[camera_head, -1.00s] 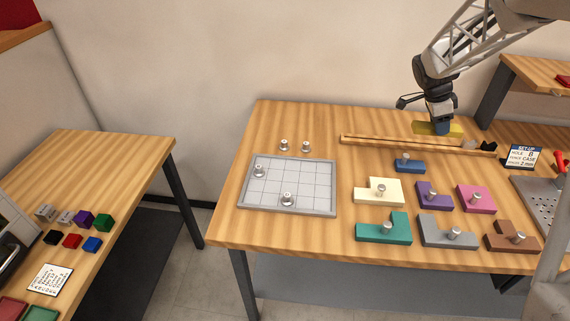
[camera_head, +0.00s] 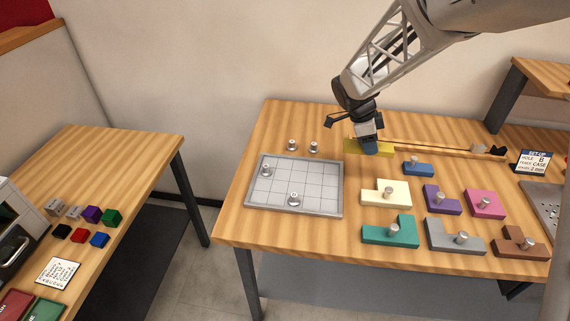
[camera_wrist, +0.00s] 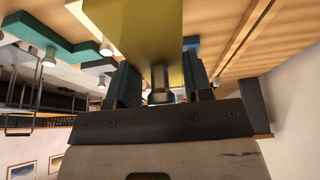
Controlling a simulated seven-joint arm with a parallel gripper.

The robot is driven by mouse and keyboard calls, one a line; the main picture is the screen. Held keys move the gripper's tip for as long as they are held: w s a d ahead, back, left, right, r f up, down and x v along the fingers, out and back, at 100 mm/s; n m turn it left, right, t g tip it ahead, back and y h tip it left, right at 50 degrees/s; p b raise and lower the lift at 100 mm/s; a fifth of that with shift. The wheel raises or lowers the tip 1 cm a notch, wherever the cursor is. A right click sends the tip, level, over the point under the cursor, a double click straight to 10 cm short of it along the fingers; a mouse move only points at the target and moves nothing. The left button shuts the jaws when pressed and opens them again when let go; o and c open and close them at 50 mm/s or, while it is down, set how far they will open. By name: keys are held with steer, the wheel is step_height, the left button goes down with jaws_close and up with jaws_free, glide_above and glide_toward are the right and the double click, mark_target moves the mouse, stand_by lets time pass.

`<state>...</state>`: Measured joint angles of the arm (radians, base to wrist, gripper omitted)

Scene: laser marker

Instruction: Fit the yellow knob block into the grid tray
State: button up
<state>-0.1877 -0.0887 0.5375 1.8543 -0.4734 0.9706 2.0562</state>
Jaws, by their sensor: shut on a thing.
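The yellow knob block (camera_head: 382,148) is held by my gripper (camera_head: 369,147) above the back of the table, in front of the wooden rail. In the wrist view the yellow block (camera_wrist: 140,25) fills the top middle, and my gripper (camera_wrist: 160,88) is shut on its metal knob. The grid tray (camera_head: 341,190) lies flat at the left of the table, to the left of the block. Two metal knobs stand on the tray, one at its upper left and one near its front middle. Most of its cells look bare.
Two loose metal knobs (camera_head: 292,145) stand behind the tray. To its right lie knob blocks: cream (camera_head: 380,197), blue (camera_head: 411,168), teal (camera_head: 385,233), purple (camera_head: 437,202), pink (camera_head: 481,207), grey (camera_head: 446,236) and brown (camera_head: 513,244). The wooden rail (camera_head: 430,146) runs along the back.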

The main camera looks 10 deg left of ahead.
steer(key=s+a+f, duration=0.1)
steer(key=s+a, duration=0.3)
steer(key=a, duration=0.2)
steer(key=s+a+f, duration=0.2)
steer(key=s+a, duration=0.3)
steer(key=a, duration=0.1)
steer(key=s+a+f, duration=0.1)
steer(key=s+a, duration=0.3)
steer(key=a, duration=0.2)
steer(key=shift+s+f, duration=0.15)
steer(key=shift+s, duration=0.2)
steer(key=shift+w, duration=0.15)
glide_above(290, 164)
steer(key=a, duration=0.2)
steer(key=shift+d+f, duration=0.15)
steer(key=shift+f, duration=0.55)
steer(key=shift+f, duration=0.15)
steer(key=shift+f, duration=1.65)
steer(key=shift+f, duration=0.1)
